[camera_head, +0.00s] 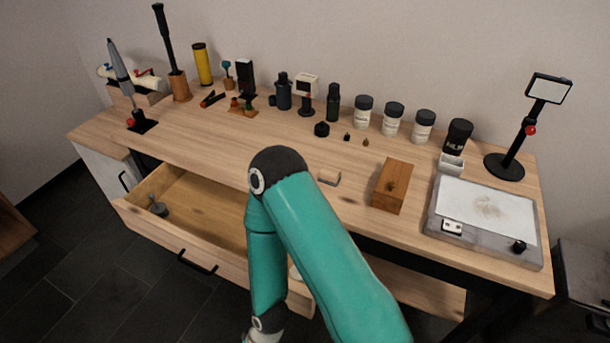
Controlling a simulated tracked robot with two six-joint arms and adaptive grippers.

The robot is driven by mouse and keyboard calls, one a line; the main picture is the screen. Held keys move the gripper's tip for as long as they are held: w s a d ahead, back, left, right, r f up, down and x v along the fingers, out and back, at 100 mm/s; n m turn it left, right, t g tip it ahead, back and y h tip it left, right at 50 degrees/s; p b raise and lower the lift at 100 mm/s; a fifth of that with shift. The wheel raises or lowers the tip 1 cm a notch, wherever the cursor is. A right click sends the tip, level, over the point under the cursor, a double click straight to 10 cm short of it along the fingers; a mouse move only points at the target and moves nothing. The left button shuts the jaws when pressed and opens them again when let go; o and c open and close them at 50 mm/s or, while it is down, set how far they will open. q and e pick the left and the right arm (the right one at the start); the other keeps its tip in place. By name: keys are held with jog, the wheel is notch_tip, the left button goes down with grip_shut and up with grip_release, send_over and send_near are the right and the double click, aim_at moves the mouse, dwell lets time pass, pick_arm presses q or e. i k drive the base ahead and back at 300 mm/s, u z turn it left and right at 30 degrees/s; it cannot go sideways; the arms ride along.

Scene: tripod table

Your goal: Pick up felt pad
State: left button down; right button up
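I cannot pick out the felt pad for certain. A pale rounded thing (295,272) shows partly in the open drawer, mostly hidden behind my teal arm. My teal arm rises from the bottom edge, bends at the elbow above the table front and drops down again in front of the drawer. Its gripper is below the picture. My other gripper is not in view.
The drawer (190,263) stands open, with a grey tool (157,206) at its left. A wooden block (391,186) and a grey plate unit (485,220) are on the right. Jars (393,119), bottles and tools line the back. The table's middle is mostly clear.

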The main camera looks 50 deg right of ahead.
aim_at(329, 175)
jog(key=u, duration=1.05)
jog(key=k, duration=0.35)
jog(key=u, duration=0.55)
jog(key=i, duration=0.1)
jog(key=z, duration=3.15)
